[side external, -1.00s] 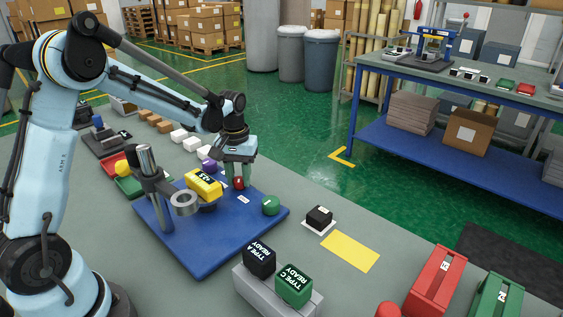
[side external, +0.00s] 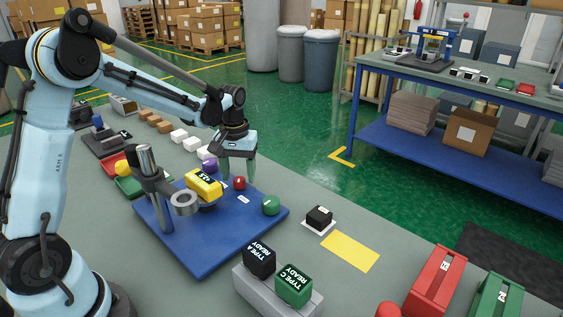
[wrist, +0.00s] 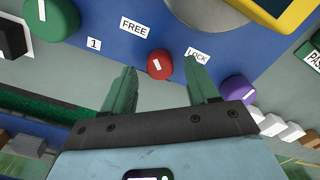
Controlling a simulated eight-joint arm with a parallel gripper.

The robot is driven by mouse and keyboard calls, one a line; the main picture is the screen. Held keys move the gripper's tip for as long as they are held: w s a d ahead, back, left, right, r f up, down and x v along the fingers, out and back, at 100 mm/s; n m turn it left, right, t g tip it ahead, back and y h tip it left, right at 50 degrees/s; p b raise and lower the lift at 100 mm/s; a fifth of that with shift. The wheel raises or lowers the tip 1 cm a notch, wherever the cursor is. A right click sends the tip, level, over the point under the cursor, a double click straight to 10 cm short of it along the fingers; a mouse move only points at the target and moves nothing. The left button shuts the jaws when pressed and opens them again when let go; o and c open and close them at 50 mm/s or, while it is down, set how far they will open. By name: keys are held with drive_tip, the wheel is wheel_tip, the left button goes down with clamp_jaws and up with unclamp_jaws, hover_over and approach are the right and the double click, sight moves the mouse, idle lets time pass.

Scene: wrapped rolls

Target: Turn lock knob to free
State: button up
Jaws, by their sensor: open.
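The red knob (wrist: 159,64) sits on the blue panel between my fingertips in the wrist view. Its short white mark slants to the upper left, roughly toward the FREE label (wrist: 134,27). The LOCK label (wrist: 197,55) is to the knob's right.
A green knob (side external: 271,205) and a purple knob (side external: 209,165) flank the red one. A yellow block (side external: 203,184) and a grey post with a ring (side external: 184,203) stand close on the board. A black block (side external: 319,217) sits to the right.

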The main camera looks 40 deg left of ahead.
sight(239, 179)
wheel_tip(239, 179, up, 11)
idle(0.4)
drive_tip(key=shift+f, duration=0.1)
drive_tip(key=s+d+f+m+t, duration=0.1)
drive_tip(key=s+d+m+t, duration=0.6)
drive_tip(key=s+d, duration=0.3)
drive_tip(key=s, duration=0.3)
drive_tip(key=shift+s+f, duration=0.15)
drive_tip(key=shift+f, duration=0.15)
